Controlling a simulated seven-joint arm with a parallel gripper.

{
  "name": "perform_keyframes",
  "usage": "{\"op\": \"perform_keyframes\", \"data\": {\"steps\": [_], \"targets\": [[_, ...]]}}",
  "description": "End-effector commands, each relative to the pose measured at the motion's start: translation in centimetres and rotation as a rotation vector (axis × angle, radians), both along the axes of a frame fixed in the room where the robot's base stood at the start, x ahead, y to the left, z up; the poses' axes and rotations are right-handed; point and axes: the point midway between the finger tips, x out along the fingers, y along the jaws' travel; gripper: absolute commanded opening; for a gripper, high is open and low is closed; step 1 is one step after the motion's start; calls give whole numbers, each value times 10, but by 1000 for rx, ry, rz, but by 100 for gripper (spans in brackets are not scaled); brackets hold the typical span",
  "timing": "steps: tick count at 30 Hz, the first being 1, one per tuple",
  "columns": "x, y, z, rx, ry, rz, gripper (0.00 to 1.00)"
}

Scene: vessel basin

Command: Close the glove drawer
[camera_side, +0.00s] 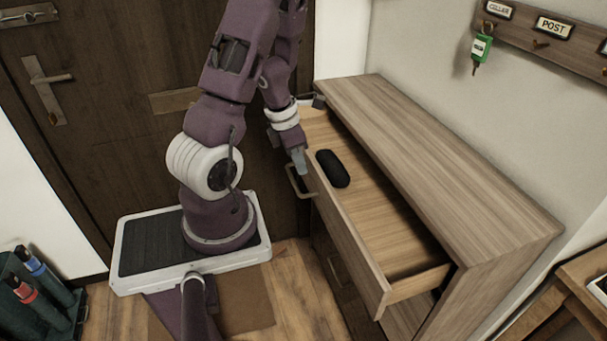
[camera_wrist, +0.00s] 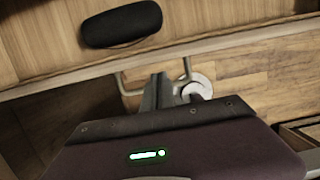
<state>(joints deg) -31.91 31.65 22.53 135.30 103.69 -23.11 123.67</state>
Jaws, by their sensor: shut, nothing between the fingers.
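The glove drawer (camera_side: 405,240) is the top drawer of a wooden dresser (camera_side: 440,150) and stands pulled well out. A black rounded case (camera_side: 332,168) lies inside it; it also shows in the wrist view (camera_wrist: 121,24). The drawer's metal bar handle (camera_side: 291,183) is on its front, and shows in the wrist view (camera_wrist: 124,84) too. My gripper (camera_side: 300,163) is shut and empty, at the drawer front close by the handle. In the wrist view my fingers (camera_wrist: 158,88) lie between the handle's two posts; I cannot tell whether they touch it.
A lower drawer handle (camera_side: 336,272) shows below. A key rack (camera_side: 545,28) with a green-tagged key (camera_side: 481,47) hangs on the wall. A wooden table (camera_side: 575,295) stands at right, and a dark rack with bottles (camera_side: 38,290) at lower left.

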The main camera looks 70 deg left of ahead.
Motion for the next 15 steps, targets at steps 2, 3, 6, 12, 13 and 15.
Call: {"op": "perform_keyframes", "data": {"steps": [2,3,6,12,13,15], "targets": [[2,0,-14,-2,5,6,0],[4,0,-20,-3,5,3,0],[7,-1,-30,-3,3,1,0],[10,0,-37,2,0,-3,0],[10,0,-37,3,0,-2,0],[10,0,-37,3,-1,-2,0]]}}
